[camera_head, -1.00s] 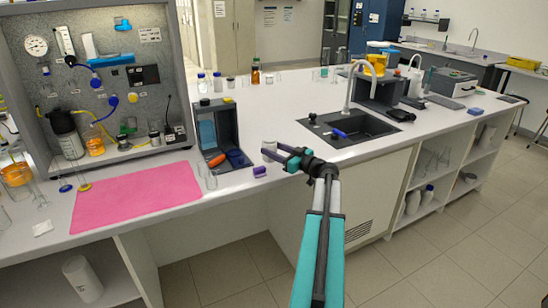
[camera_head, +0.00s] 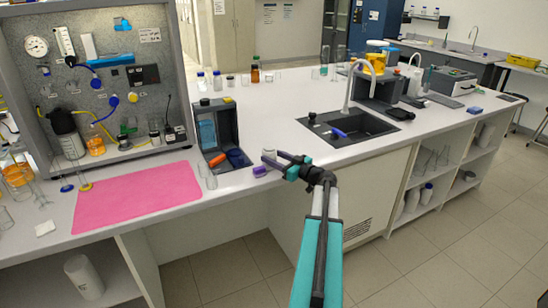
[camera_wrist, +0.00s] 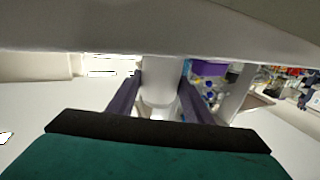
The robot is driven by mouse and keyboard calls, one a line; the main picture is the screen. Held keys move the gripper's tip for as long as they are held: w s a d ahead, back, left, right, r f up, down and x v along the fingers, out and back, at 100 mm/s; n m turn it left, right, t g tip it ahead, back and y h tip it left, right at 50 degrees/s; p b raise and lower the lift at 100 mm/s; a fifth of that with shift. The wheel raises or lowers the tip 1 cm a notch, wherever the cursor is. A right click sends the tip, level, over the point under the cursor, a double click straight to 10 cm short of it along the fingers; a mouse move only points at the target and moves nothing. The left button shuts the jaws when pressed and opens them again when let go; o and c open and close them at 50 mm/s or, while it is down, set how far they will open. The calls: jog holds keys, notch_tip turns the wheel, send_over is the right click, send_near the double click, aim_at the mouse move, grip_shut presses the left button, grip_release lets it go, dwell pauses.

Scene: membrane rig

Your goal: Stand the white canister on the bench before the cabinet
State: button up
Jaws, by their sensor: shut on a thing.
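My gripper (camera_head: 277,162) is shut on a small white canister (camera_head: 268,153) at the front edge of the bench (camera_head: 290,110), left of the sink. In the wrist view the white canister (camera_wrist: 158,85) is between the two dark purple fingers of my gripper (camera_wrist: 157,100). The canister looks low over the bench or touching it; I cannot tell which. The cabinet (camera_head: 100,48) is the grey open-fronted one with gauges and tubing at the left. It stands well to the left of my gripper, behind the pink mat (camera_head: 135,195).
A clear glass (camera_head: 208,177) and a grey bin (camera_head: 220,130) with tools stand further left. The sink (camera_head: 350,130) is to the right. A white cylinder (camera_head: 83,276) is on a shelf below.

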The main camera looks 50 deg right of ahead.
jog(key=shift+f+b, duration=0.15)
jog(key=shift+b, duration=0.15)
jog(key=o, duration=1.2)
jog(key=shift+r+p, duration=0.25)
jog(key=shift+p, duration=0.15)
jog(key=s+b, duration=0.3)
jog(key=s, duration=0.9)
jog(key=shift+f, duration=0.1)
